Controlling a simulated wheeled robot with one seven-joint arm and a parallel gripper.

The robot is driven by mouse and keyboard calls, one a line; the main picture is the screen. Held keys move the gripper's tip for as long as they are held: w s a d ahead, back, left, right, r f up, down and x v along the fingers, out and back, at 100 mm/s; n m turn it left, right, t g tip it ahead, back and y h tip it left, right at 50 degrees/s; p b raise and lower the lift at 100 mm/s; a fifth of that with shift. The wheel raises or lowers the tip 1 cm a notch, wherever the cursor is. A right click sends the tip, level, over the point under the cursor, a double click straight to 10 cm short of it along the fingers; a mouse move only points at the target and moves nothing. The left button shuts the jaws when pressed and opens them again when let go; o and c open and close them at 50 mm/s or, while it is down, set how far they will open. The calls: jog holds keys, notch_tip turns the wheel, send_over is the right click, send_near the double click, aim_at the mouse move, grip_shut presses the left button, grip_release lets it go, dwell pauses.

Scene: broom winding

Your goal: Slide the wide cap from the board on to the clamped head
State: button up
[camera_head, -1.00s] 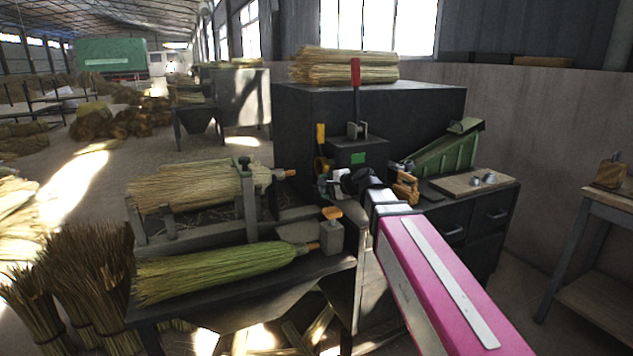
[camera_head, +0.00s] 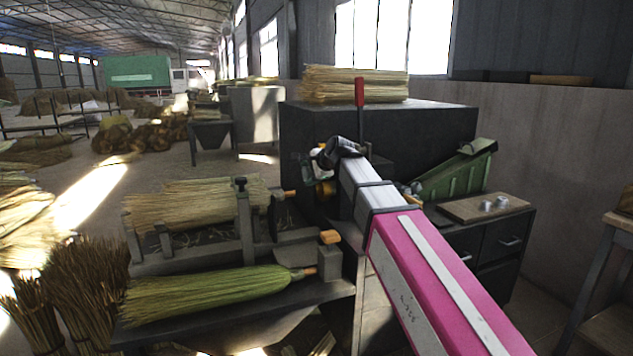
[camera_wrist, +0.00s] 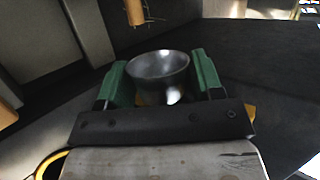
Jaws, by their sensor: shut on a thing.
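The wide cap (camera_wrist: 158,70) is a shiny metal cup in the wrist view, its open mouth showing. My gripper (camera_wrist: 160,88) is shut on it, a green finger on each side. In the head view my gripper (camera_head: 318,168) is in front of the dark cabinet, right of and above the clamped head; the cap cannot be made out there. The clamped head (camera_head: 190,203) is a straw bundle lying in a grey clamp, its orange stub (camera_head: 290,194) pointing right. A wooden stub (camera_wrist: 135,12) shows ahead of the cap in the wrist view, apart from it. The board (camera_head: 462,208) lies at right.
Two small metal caps (camera_head: 503,201) remain on the board. A greenish broom head (camera_head: 205,294) lies on the lower front tray. A red-handled lever (camera_head: 359,94) stands by the cabinet (camera_head: 430,125). A green sloped chute (camera_head: 455,175) is behind the board. The clamp post (camera_head: 244,220) rises beside the stub.

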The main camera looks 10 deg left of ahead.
aim_at(283, 194)
jog(key=shift+w+a+f, duration=1.75)
jog(key=shift+w+f, duration=0.7)
jog(key=shift+f, duration=2.05)
jog(key=shift+s+a, duration=0.7)
jog(key=shift+a, duration=0.4)
jog(key=shift+s+a, duration=0.65)
jog(key=shift+a, duration=0.45)
jog(key=shift+s+a, duration=0.7)
jog(key=shift+a, duration=0.4)
jog(key=o, duration=1.4)
